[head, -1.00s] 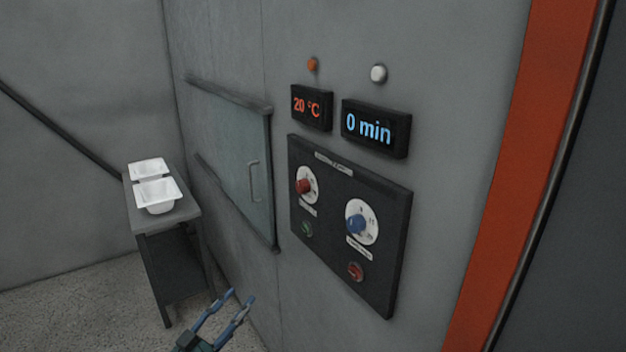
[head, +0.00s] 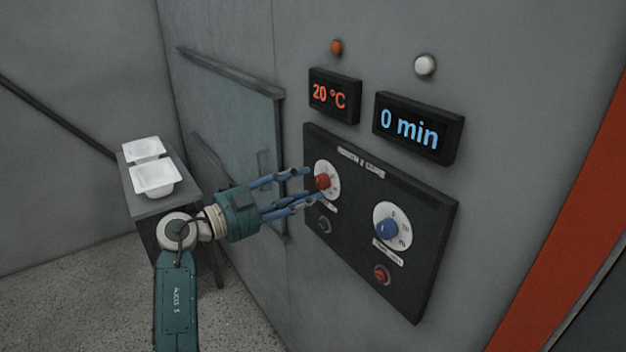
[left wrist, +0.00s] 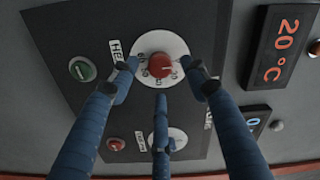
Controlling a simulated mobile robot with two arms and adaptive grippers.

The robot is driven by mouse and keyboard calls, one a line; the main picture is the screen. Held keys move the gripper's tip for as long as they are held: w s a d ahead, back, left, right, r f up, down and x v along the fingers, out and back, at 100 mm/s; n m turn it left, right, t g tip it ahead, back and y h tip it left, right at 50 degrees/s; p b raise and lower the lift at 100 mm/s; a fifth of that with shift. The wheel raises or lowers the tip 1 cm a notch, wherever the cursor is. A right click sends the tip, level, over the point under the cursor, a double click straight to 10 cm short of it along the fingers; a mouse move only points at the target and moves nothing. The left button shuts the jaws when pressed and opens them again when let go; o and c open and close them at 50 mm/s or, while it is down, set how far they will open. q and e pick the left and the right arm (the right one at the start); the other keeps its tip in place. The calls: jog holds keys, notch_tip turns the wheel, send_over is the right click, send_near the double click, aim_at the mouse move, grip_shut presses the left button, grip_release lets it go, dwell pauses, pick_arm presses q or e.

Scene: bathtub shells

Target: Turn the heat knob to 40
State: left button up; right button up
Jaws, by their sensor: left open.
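The red heat knob (head: 322,182) sits on a white dial at the upper left of the black control panel (head: 420,290). The temperature display (head: 333,95) above it reads 20 °C. My left gripper (head: 308,184) is open in front of the red knob, with its blue fingers spread around it. In the left wrist view the red knob (left wrist: 160,66) lies between the open fingertips (left wrist: 163,75); whether any finger touches it I cannot tell. My right gripper is in neither view.
A blue knob (head: 387,229) is to the right, under a display reading 0 min (head: 409,127). A green button (head: 324,225) and a red button (head: 381,274) sit below the knobs. White shells (head: 153,180) rest on a side table (head: 185,207) at the left.

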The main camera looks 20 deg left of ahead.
aim_at(322, 182)
pick_arm(q)
jog(key=shift+w+d+r, duration=0.1)
jog(key=shift+w+d, duration=0.25)
jog(key=shift+w, duration=0.2)
jog(key=shift+w+d, duration=0.45)
jog(key=shift+d, duration=0.1)
jog(key=c, duration=1.1)
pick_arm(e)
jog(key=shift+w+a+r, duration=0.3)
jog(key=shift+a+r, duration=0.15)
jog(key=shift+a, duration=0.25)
